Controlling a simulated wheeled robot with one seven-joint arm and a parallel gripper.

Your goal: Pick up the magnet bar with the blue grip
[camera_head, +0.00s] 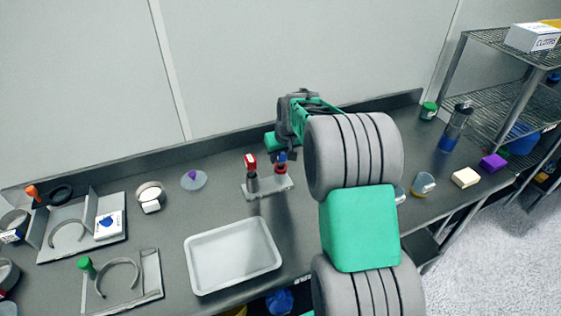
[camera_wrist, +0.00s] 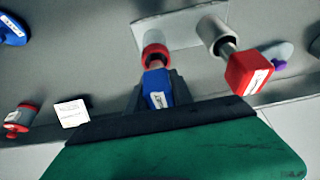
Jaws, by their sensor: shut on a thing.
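The magnet bar with the blue grip (camera_wrist: 157,88) stands in a red-collared socket of a small light-grey holder (camera_head: 257,192). In the head view its blue grip (camera_head: 281,157) shows just below my gripper (camera_head: 288,150). In the wrist view my gripper (camera_wrist: 156,97) is shut on the blue grip, with one dark finger on each side. The lower part of the bar is hidden in the socket. A second bar with a red grip (camera_wrist: 248,72) stands in the grey socket beside it and also shows in the head view (camera_head: 250,161).
A white tray (camera_head: 190,262) lies in front of the holder. A clear disc with a purple knob (camera_head: 194,179) lies to the left, near a clamp ring (camera_head: 150,192). My arm covers the bench right of the holder.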

